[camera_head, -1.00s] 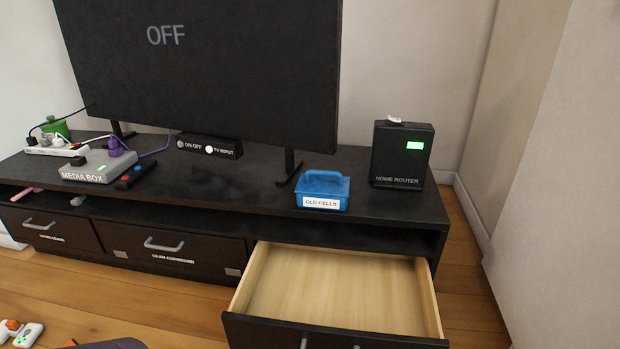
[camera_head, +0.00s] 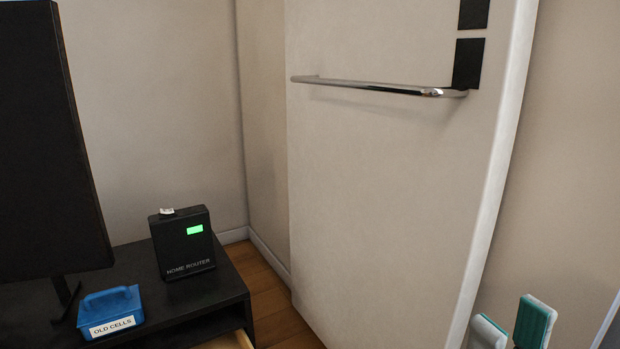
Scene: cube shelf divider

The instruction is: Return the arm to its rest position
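My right gripper (camera_head: 512,330) shows at the bottom right edge, in front of the pale wall. Only its two fingertips are visible, with white and teal pads. They stand apart with a gap between them, and nothing shows in that gap. The rest of the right arm is cut off below the frame. My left gripper and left arm are out of view.
A black TV stand (camera_head: 228,283) at lower left bears a black home router (camera_head: 187,252) and a blue "OLD CELLS" box (camera_head: 110,305). A drawer edge (camera_head: 228,342) shows below. A tall pale panel with a metal bar (camera_head: 375,86) stands mid-right.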

